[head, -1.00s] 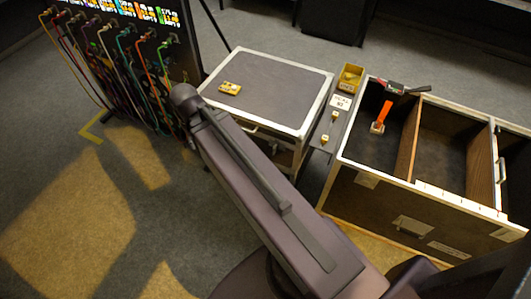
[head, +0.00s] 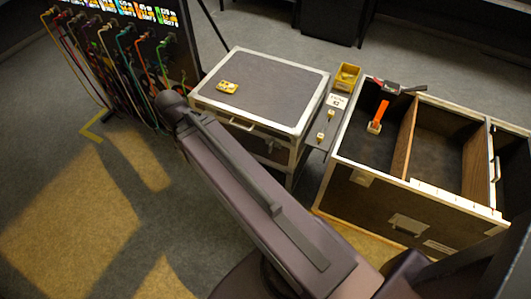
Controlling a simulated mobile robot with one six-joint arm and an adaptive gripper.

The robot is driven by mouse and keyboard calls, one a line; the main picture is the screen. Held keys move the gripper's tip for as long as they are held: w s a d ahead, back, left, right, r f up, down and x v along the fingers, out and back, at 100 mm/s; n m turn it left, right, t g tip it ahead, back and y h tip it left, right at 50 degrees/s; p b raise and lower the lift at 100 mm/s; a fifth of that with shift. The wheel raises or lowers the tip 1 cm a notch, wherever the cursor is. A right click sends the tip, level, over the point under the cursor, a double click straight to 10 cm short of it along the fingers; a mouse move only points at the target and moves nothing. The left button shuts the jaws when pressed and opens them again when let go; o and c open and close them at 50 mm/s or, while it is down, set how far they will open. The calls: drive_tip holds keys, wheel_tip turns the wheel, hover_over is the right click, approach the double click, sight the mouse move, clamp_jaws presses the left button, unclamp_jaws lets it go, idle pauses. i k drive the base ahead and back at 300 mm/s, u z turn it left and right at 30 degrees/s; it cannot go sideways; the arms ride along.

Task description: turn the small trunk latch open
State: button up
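The small trunk (head: 262,84) has a dark grey lid with pale metal edges and stands at the centre of the head view. A yellow device (head: 228,87) lies on its lid. A handle (head: 243,125) shows on its front face. A small pale fitting (head: 271,146) sits to the right of the handle; it may be the latch, but it is too small to tell how it is turned. My arm crosses in front of the trunk and hides part of its lower front. My gripper is not in view.
A large open crate (head: 367,194) with wooden dividers stands at the right, holding an orange-handled tool (head: 378,117). A narrow shelf (head: 320,135) with a yellow bin (head: 347,76) lies between trunk and crate. A cable panel (head: 150,50) stands at the left. Carpet at lower left is clear.

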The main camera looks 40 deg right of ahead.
sight(271, 144)
drive_tip(key=u, duration=0.05)
drive_tip(key=k, duration=1.9)
drive_tip(key=z, duration=0.95)
drive_tip(key=i, duration=1)
drive_tip(key=z, duration=0.05)
